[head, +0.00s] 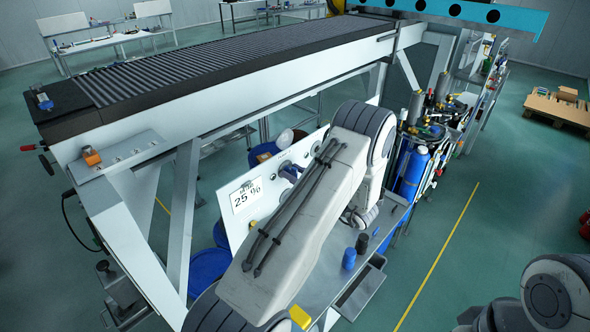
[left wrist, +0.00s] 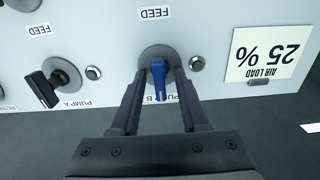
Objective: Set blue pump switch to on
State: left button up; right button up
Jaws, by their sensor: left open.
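The blue pump switch (left wrist: 159,78), a lever handle on a round grey base, is on the white panel in the left wrist view, beside the upside-down label "PUMP B". Its handle points straight down in that picture. My left gripper (left wrist: 160,92) is open, with one dark finger on each side of the blue handle; I cannot tell whether either touches it. In the head view, my left arm hides much of the panel (head: 238,222), and the gripper shows only as a small dark shape near it. My right gripper is out of view.
A black switch (left wrist: 43,89) labelled "PUMP A" sits to the left, its handle slanted. Small round buttons (left wrist: 196,63) sit beside the switches. A sign (left wrist: 269,52) reads "AIR LOAD 25 %". A roller conveyor (head: 230,60) stands above and behind the panel. Blue cylinders (head: 413,170) stand right.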

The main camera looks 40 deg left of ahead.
pick_arm(q)
jog(key=shift+c, duration=0.3)
grip_shut()
jog(key=shift+m, duration=0.4)
jog(key=m, duration=0.2)
jog(key=shift+w+m, duration=0.1)
jog(key=shift+m, duration=0.3)
jog(key=m, duration=0.4)
jog(key=shift+w+m, duration=0.1)
jog(key=shift+m, duration=0.2)
jog(key=m, duration=0.5)
jog(key=shift+f+p, duration=0.1)
jog(key=shift+p, duration=0.2)
jog(key=m, duration=0.4)
jog(key=shift+w+f+m+p, duration=0.1)
jog(key=shift+f+m+p, duration=0.05)
jog(key=shift+m+p, duration=0.2)
jog(key=shift+m, duration=0.25)
